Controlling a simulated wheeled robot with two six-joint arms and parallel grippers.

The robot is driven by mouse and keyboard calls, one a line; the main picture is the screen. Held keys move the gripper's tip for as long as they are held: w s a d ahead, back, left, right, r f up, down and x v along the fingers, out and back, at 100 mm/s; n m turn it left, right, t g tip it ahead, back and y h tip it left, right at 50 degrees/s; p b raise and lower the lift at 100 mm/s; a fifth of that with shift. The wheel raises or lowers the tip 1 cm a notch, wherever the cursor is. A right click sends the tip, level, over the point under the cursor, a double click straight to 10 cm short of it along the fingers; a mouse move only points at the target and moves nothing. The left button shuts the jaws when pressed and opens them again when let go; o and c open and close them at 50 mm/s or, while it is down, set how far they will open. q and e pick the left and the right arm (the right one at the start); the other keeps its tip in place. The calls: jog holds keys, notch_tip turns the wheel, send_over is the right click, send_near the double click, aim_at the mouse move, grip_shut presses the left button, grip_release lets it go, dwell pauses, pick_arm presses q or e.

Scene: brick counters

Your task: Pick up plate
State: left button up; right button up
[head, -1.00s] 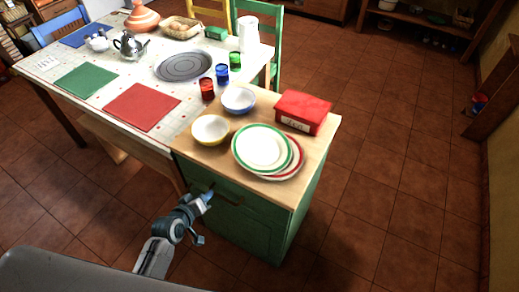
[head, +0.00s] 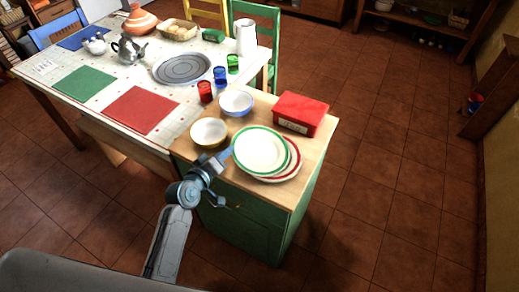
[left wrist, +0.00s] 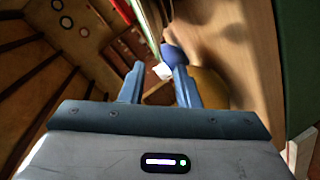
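A white plate with a green rim (head: 261,150) lies on the wooden top of the green cabinet. It rests partly over a red-rimmed white plate (head: 296,163), which shows at its right and front. My left gripper (head: 223,157) is at the left edge of the green-rimmed plate, near the counter's front edge. Contact with the plate cannot be told. In the left wrist view its two fingers (left wrist: 160,88) are apart with nothing clearly held between them. I cannot make out the plates clearly in that view. My right gripper is not in view.
A yellow bowl (head: 209,132) stands close behind the left gripper, and a blue bowl (head: 236,102) beyond it. A red box (head: 302,113) stands behind the plates. The dining table (head: 85,110) adjoins at the left. Tiled floor (head: 400,180) is clear at the right.

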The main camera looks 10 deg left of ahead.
pick_arm(q)
jog(key=shift+x, duration=1.55)
jog(key=shift+s+d, duration=0.1)
jog(key=shift+d, duration=0.05)
grip_shut()
jog(key=shift+r, duration=0.15)
